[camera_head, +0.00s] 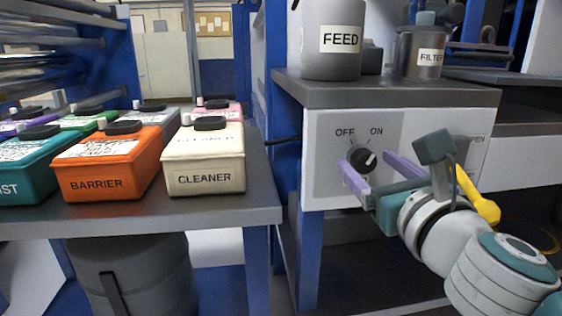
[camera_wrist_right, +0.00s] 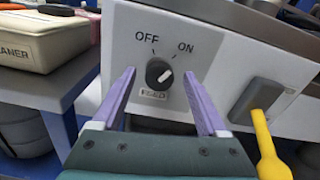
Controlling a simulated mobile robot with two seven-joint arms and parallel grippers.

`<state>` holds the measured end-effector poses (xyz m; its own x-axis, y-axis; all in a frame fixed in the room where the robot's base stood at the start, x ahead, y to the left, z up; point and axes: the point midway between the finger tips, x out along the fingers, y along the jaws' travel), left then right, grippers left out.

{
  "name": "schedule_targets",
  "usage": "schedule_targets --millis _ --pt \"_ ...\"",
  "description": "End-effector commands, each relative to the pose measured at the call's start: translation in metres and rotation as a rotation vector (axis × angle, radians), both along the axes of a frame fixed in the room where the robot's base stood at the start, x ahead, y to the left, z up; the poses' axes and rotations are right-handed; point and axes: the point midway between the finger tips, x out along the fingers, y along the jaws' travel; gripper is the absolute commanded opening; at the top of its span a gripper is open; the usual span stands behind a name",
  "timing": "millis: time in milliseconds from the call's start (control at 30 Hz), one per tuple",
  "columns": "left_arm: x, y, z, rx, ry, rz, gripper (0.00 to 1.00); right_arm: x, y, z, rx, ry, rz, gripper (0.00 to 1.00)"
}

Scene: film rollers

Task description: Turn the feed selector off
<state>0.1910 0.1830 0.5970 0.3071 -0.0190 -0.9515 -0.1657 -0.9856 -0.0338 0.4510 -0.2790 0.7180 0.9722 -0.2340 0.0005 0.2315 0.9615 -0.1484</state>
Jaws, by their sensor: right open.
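The feed selector (camera_head: 362,160) is a black round knob with a white pointer on a pale panel, marked OFF on the left and ON on the right. It also shows in the right wrist view (camera_wrist_right: 159,75), where its pointer aims up and right, toward ON. A label below the knob reads FEED. My right gripper (camera_head: 372,170) is open, its two purple fingers apart on either side of the knob; in the right wrist view (camera_wrist_right: 160,100) they frame it with gaps on both sides. I cannot tell the exact distance to the panel. My left gripper is not in view.
A yellow handle (camera_head: 478,197) on the same panel sits right of my right gripper; it also shows in the right wrist view (camera_wrist_right: 266,145). A FEED canister (camera_head: 332,62) stands above. Left, a table (camera_head: 150,217) holds several labelled containers, including CLEANER (camera_head: 204,160).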

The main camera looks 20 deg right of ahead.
Motion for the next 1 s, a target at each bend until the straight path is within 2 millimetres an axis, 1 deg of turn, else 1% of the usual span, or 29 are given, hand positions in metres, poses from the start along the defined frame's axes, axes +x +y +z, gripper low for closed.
schedule_targets --millis 200,867,1000 --pt "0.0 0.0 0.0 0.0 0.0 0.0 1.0 0.0001 0.0001 -0.0001 -0.001 0.0 0.0 0.75" --pt "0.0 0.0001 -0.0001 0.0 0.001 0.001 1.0 -0.0002 0.0001 -0.0001 0.0 0.0 0.0 0.01" --pt "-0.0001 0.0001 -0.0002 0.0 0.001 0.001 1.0 -0.0002 0.0001 -0.0001 -0.001 0.0 0.0 0.0"
